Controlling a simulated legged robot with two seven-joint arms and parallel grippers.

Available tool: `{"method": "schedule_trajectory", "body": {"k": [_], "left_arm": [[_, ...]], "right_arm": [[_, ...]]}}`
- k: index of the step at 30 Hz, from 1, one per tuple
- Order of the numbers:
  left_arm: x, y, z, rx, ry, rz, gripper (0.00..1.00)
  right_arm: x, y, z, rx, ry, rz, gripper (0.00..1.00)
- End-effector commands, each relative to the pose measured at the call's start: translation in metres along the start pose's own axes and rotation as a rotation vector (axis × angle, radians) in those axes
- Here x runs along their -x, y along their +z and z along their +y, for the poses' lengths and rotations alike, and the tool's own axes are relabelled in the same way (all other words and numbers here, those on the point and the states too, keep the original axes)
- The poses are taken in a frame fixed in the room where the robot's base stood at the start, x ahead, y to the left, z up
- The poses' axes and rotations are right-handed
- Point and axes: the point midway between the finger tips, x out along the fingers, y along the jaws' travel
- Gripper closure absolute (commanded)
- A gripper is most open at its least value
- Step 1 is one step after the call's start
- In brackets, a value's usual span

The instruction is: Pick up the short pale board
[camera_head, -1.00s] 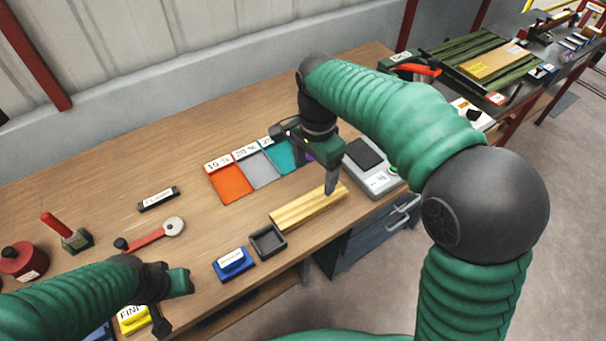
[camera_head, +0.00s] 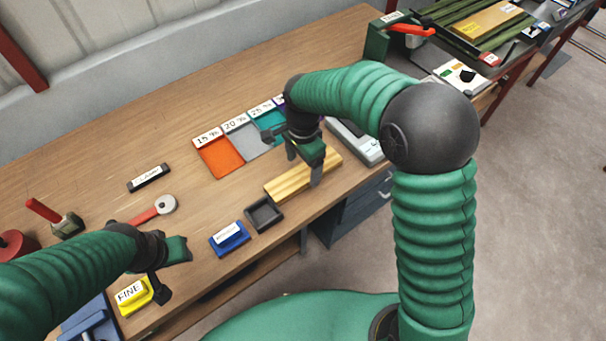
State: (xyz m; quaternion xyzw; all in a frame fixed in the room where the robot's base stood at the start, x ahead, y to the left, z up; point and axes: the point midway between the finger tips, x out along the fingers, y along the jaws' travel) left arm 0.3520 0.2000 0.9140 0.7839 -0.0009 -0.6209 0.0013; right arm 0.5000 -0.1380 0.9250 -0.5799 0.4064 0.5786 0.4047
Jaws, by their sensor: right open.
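The short pale board (camera_head: 285,187) is a ribbed, light yellow wooden piece lying flat on the workbench near its front edge. My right gripper (camera_head: 303,168) is over the board from above, with its dark fingers spread apart. One finger shows at the near side of the board and the other at the far side. I cannot tell whether they touch it, and the gripper partly covers its middle. My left gripper (camera_head: 168,272) is at the front left, above the bench by the yellow block.
A dark square tray (camera_head: 264,214) and a blue labelled block (camera_head: 229,240) sit left of the board. Colored cards (camera_head: 219,158) lie behind it, and a grey scale (camera_head: 354,139) stands to the right. A yellow "FINE" block (camera_head: 133,297) is near my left gripper.

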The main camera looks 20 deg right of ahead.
Motion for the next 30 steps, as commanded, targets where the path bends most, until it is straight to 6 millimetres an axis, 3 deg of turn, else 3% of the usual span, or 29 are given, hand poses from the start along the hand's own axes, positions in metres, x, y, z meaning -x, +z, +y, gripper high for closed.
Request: {"method": "schedule_trajectory", "body": {"k": [3, 10, 27, 30], "left_arm": [[-0.001, 0.000, 0.000, 0.000, 0.000, 0.000, 0.64], [-0.001, 0.000, 0.000, 0.000, 0.000, 0.000, 0.64], [-0.001, 0.000, 0.000, 0.000, 0.000, 0.000, 0.64], [-0.001, 0.000, 0.000, 0.000, 0.000, 0.000, 0.64]], "right_arm": [[-0.018, -0.001, 0.001, -0.001, 0.002, -0.001, 0.20], [-0.020, -0.001, 0.000, -0.001, -0.001, 0.000, 0.20], [-0.020, -0.001, 0.000, 0.000, 0.000, 0.000, 0.93], [-0.019, -0.001, 0.000, 0.000, -0.001, 0.000, 0.96]]}}
